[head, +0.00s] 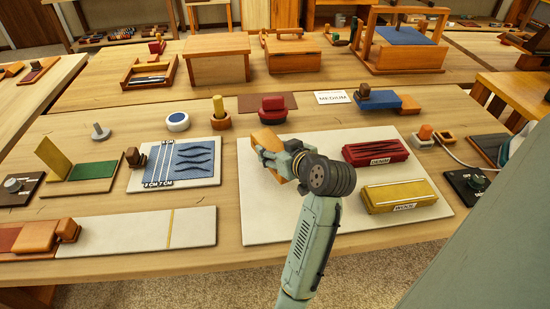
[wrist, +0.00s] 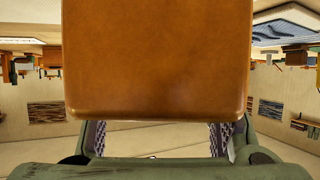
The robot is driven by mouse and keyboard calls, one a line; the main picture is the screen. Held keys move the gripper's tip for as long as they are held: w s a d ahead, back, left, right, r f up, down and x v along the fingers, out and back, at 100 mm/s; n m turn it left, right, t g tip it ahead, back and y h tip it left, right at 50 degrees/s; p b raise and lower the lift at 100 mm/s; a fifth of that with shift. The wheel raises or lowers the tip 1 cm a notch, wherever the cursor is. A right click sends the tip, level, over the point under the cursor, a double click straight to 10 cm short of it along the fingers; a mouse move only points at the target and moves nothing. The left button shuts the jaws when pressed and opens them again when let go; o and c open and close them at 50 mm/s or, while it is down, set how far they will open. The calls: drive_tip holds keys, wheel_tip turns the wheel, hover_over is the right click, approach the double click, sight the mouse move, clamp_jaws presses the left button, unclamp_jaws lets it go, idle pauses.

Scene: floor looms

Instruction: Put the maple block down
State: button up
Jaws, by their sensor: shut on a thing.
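The maple block, an orange-brown block with rounded corners (head: 268,139), is held in my gripper (head: 274,158) above the left back part of a pale grey board (head: 290,220). In the wrist view the block (wrist: 158,60) fills the upper middle, and the gripper's two patterned finger pads (wrist: 158,140) show below its edge. My gripper is shut on the block. The gripper and arm hide part of the block and the board, and I cannot tell whether the block touches anything below.
On the board's right lie a red labelled box (head: 375,151) and a yellow labelled box (head: 398,195). Behind are a dark red block (head: 272,108) and a "MEDIUM" card (head: 332,97). A tray with blue cloth (head: 190,160) lies left. The board's front left is bare.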

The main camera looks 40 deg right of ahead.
drive_tip(key=shift+w, duration=0.2)
drive_tip(key=shift+f+b, duration=1.25)
drive_tip(key=shift+f, duration=0.45)
drive_tip(key=shift+f, duration=0.2)
drive_tip(key=o, duration=1.5)
drive_tip(key=shift+c, duration=0.2)
drive_tip(key=shift+r, duration=0.2)
drive_tip(key=b+v, duration=0.2)
drive_tip(key=v, duration=1)
